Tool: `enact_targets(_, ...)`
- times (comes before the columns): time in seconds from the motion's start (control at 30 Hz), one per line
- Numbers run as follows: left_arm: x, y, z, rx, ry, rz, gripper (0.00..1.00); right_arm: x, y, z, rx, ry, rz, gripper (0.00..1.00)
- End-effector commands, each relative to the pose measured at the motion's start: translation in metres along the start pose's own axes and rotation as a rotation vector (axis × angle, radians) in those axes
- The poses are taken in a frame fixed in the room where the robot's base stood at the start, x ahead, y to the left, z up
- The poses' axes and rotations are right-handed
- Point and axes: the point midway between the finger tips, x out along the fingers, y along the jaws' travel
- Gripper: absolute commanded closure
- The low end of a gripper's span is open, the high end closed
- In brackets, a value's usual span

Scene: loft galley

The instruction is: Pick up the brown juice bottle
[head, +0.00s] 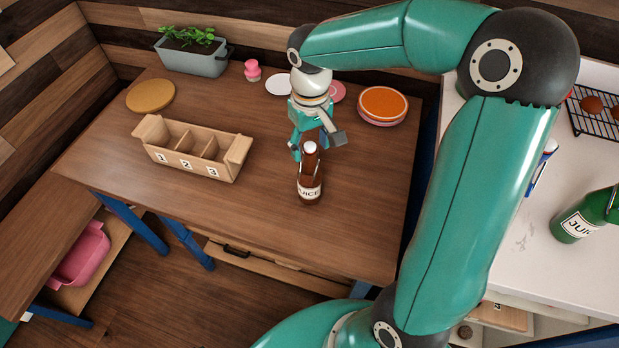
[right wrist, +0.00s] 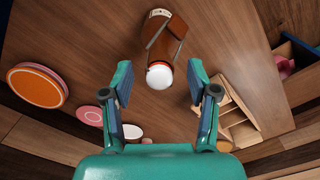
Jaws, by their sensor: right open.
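The brown juice bottle (head: 310,176) stands upright on the wooden table, with a white cap and a white label reading JUICE. My right gripper (head: 318,142) is just behind and above the bottle in the head view, its fingers near the cap. In the right wrist view the bottle (right wrist: 160,58) lies ahead of the gap between the spread fingers of the gripper (right wrist: 161,82), with its white cap nearest. The right gripper is open and holds nothing. My left gripper is in neither view.
A wooden crate (head: 150,125) with numbered compartments stands left of the bottle. Stacked plates (head: 383,105), a pink item (head: 252,70) and a planter (head: 195,58) are along the back. A green juice bottle (head: 580,220) is on the right counter. The table's front is clear.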

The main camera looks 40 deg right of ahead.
Motion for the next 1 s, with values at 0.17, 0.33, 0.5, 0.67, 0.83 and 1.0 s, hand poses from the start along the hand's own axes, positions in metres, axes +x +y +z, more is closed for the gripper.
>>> enact_targets(0.17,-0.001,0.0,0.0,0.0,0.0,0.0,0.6,0.018,0.001,-0.001,0.0,-0.001,0.001,0.41)
enact_targets(0.33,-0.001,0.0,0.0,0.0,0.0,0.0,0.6,0.019,0.001,-0.001,0.001,0.001,0.0,0.41)
enact_targets(0.5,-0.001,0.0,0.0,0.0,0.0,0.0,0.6,0.019,0.001,-0.001,0.001,0.001,0.0,0.57)
enact_targets(0.67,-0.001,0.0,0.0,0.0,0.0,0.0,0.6,0.019,0.001,-0.001,0.001,0.001,0.0,0.84)
enact_targets(0.83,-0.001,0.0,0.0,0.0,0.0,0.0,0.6,0.018,0.001,-0.001,0.001,0.001,0.0,1.0)
enact_targets(1.0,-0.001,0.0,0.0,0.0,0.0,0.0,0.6,0.018,0.001,-0.001,0.001,0.001,0.0,1.0)
